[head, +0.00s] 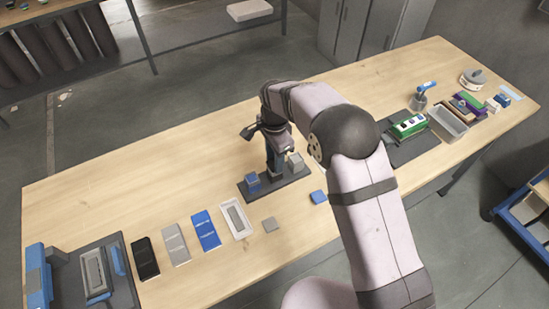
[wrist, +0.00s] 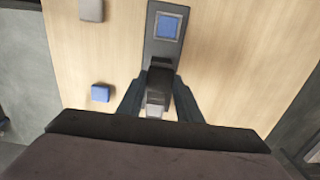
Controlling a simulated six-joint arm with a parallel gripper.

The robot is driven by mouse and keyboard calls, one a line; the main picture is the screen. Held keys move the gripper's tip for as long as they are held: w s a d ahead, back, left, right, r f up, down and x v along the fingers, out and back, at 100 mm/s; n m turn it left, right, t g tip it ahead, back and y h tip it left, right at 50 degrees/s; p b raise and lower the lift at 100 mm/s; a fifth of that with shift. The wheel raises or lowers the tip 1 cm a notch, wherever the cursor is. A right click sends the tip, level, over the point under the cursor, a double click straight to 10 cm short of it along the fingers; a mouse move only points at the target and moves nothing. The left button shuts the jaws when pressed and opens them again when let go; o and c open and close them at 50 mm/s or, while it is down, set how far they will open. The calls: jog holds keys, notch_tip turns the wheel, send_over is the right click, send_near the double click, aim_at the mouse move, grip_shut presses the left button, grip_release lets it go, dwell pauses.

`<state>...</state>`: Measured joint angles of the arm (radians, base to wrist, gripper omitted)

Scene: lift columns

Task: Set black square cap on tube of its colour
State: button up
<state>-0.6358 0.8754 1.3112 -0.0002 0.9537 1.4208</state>
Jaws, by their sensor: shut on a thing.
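My gripper (wrist: 160,88) points down over the middle of a dark rack (head: 259,196) and is shut on a dark piece (wrist: 160,76), apparently the black square cap. In the head view my gripper (head: 274,155) hides the middle of the rack. The black tube is not clearly seen, so I cannot tell whether the cap touches it. A blue square tube (head: 252,182) stands at the rack's left end, and a grey one (head: 296,162) at its right end. In the wrist view the blue tube (wrist: 167,27) is at the top.
A loose grey cap (head: 269,224) and a loose blue cap (head: 318,197) lie on the wooden table in front of the rack. Black, grey and blue flat boxes (head: 206,230) and a white tray (head: 235,221) lie to the left. A grey bin (head: 447,123) stands at right.

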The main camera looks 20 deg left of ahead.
jog(key=o, duration=1.6)
jog(key=shift+r+p, duration=2.7)
jog(key=shift+r, duration=1.05)
